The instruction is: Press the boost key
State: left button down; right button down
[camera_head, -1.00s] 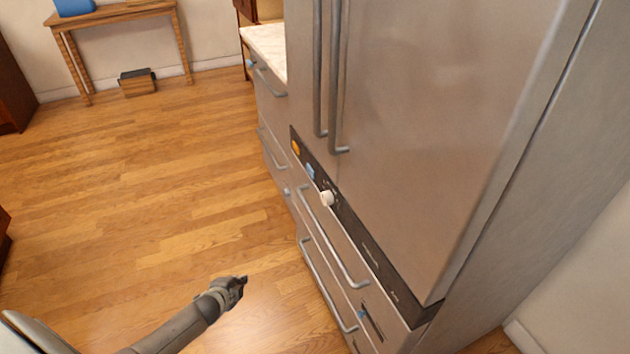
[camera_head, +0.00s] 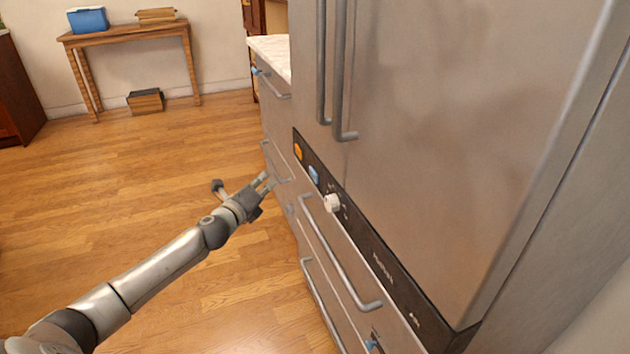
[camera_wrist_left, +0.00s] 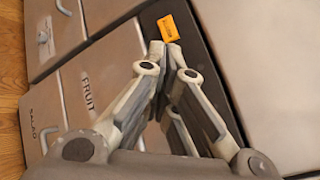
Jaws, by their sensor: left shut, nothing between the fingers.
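A dark control strip (camera_head: 383,255) runs along the steel appliance front. It carries an orange key (camera_head: 298,151), a blue key (camera_head: 314,174) and a white knob (camera_head: 332,203). I cannot read which key is the boost key. In the left wrist view the orange key (camera_wrist_left: 168,28) has small dark lettering and lies just beyond the fingertips, with the strip (camera_wrist_left: 192,30) around it. My left gripper (camera_head: 268,181) is shut and empty, left of the strip in the head view; its fingertips (camera_wrist_left: 164,50) also show in the left wrist view. I cannot tell whether they touch anything.
Drawers with long bar handles (camera_head: 335,262) lie below the strip. The wrist view shows drawer fronts marked FRUIT (camera_wrist_left: 88,92) and SALAD. Tall door handles (camera_head: 342,75) stand out above. A wooden table (camera_head: 130,35) stands at the back left. The wooden floor (camera_head: 120,190) between is clear.

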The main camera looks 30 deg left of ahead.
aim_at(314, 175)
pick_arm(q)
jog(key=shift+w, duration=0.1)
jog(key=w+d, duration=0.5)
jog(key=w, duration=0.1)
jog(key=shift+w+d, duration=0.25)
jog(key=shift+d, duration=0.1)
pick_arm(e)
jog(key=shift+f, duration=0.75)
jog(key=shift+w+a+r, duration=0.1)
jog(key=shift+w+r, duration=0.05)
jog(key=shift+r, duration=0.05)
dwell(0.5)
pick_arm(q)
jog(key=shift+w, duration=0.1)
jog(key=shift+w+d+p, duration=0.2)
jog(key=shift+d+p, duration=0.05)
jog(key=shift+p, duration=0.05)
pick_arm(e)
jog(key=shift+f, duration=0.5)
